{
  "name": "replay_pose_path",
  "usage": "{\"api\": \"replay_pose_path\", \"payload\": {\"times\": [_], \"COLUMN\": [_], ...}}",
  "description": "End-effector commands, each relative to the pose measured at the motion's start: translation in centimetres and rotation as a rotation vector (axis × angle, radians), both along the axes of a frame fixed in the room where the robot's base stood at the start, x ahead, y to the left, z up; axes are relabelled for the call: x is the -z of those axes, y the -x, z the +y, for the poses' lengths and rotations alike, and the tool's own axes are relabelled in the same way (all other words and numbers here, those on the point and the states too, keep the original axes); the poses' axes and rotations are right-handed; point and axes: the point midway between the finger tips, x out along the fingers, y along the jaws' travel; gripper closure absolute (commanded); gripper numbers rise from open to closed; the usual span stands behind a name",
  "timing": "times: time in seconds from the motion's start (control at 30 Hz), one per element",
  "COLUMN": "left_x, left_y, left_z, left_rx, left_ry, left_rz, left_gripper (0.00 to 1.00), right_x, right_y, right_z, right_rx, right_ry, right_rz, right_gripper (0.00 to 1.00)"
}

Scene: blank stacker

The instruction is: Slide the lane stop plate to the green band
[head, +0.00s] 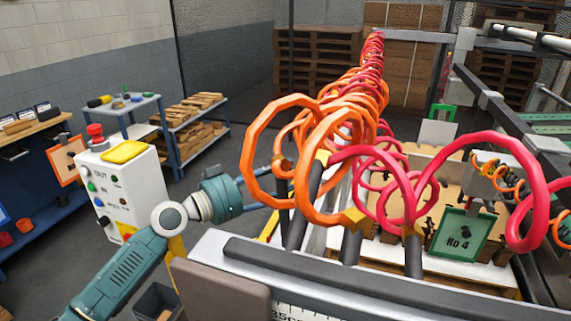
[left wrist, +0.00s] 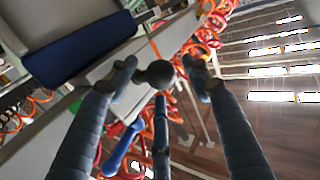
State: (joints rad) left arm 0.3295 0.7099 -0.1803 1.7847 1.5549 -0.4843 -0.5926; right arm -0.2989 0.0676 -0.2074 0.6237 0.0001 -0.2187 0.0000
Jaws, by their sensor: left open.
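My left gripper (head: 275,185) reaches in from the left, its fingers partly behind the orange coiled hoses (head: 262,150). In the left wrist view its fingers (left wrist: 163,78) are spread apart, with a dark round knob (left wrist: 160,74) between the tips. I cannot tell whether they touch it. A dark rod shows below the knob. I cannot make out for certain which part is the lane stop plate, or a green band. A green-framed plate marked "Ro 4" (head: 462,236) stands right of the coils. My right gripper is not in view.
Red hoses (head: 440,185) and a dark rail (head: 370,272) crowd the front right. A white control box (head: 128,190) with a red button stands left of my arm. Shelves (head: 190,128) stand behind it. A blue lever (left wrist: 122,148) shows low in the wrist view.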

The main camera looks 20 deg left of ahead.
Motion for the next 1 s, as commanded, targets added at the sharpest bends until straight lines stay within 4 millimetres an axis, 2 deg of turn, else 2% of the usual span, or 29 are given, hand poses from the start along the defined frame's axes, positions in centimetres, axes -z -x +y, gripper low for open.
{"api": "replay_pose_path", "payload": {"times": [0.03, 0.2, 0.5, 0.53, 0.77, 1.0], "left_x": [-0.4, -0.1, 0.1, 0.1, 0.1, 0.3], "left_y": [-0.7, -1.8, -2.0, -2.0, -2.0, -1.8], "left_z": [-0.3, -1.2, -1.4, -1.4, -1.3, -1.3], "left_rx": [-0.002, -0.001, -0.001, -0.001, -0.001, 0.0], "left_ry": [0.003, -0.001, -0.001, -0.001, -0.001, -0.001], "left_rz": [0.0, 0.0, 0.0, 0.0, 0.0, -0.001], "left_gripper": [0.51, 0.51, 0.51, 0.53, 0.99, 1.0], "right_x": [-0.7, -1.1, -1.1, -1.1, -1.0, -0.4], "right_y": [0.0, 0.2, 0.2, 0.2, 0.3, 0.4], "right_z": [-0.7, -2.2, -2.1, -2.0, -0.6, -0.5], "right_rx": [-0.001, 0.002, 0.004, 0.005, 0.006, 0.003], "right_ry": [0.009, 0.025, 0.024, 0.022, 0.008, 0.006], "right_rz": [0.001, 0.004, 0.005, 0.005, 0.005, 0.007], "right_gripper": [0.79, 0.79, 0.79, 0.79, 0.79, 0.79]}}
